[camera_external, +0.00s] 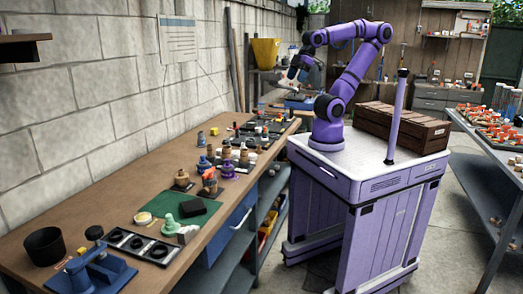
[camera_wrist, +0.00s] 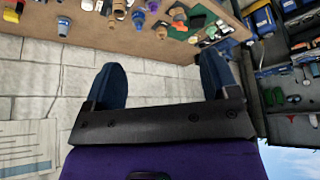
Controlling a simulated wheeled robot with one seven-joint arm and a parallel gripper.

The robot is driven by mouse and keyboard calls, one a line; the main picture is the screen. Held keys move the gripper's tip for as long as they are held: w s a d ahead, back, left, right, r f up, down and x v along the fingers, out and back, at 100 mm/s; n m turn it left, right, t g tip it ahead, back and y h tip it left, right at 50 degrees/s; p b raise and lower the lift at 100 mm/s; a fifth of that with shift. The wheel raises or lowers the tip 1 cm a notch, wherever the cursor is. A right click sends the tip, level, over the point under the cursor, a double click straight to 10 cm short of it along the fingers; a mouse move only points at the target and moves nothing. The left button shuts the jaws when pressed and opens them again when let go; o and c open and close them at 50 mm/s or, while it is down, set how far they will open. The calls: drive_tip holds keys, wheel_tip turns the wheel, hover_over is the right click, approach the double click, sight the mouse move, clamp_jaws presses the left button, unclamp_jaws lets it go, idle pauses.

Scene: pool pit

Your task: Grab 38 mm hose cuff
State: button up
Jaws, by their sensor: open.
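I cannot tell which piece is the 38 mm hose cuff. Several small fittings stand on the wooden workbench (camera_external: 110,177), among them tan-topped ones, a purple-based fitting (camera_external: 229,170), and a pale green fitting (camera_external: 169,225) on a green mat (camera_external: 148,206). My gripper (camera_external: 299,70) is raised well above the bench's far end. In the wrist view my gripper (camera_wrist: 163,75) has its two blue fingers wide apart with nothing between them.
A black cup (camera_external: 45,246), a blue clamp-like tool (camera_external: 98,268) and a black tray (camera_external: 140,246) occupy the near bench end. A block wall (camera_external: 110,90) runs behind the bench. A wooden crate (camera_external: 402,131) sits on my base. Another loaded table (camera_external: 505,138) stands at right.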

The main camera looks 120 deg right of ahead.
drive_tip(key=w+d+g+h, duration=0.1)
drive_tip(key=w+d, duration=0.5)
drive_tip(key=w, duration=0.4)
drive_tip(key=w+d, duration=0.6)
drive_tip(key=w, duration=0.5)
drive_tip(key=y, duration=0.1)
approach(201, 132)
wheel_tip(201, 132, down, 2)
drive_tip(key=shift+g, duration=0.4)
drive_tip(key=x, duration=0.4)
drive_tip(key=shift+w+f, duration=0.3)
drive_tip(key=shift+w, duration=0.05)
drive_tip(key=shift+w+x, duration=0.15)
drive_tip(key=shift+x, duration=1.4)
drive_tip(key=shift+w+x, duration=0.15)
drive_tip(key=shift+x, duration=1.4)
drive_tip(key=shift+d+r, duration=0.1)
drive_tip(key=c, duration=1)
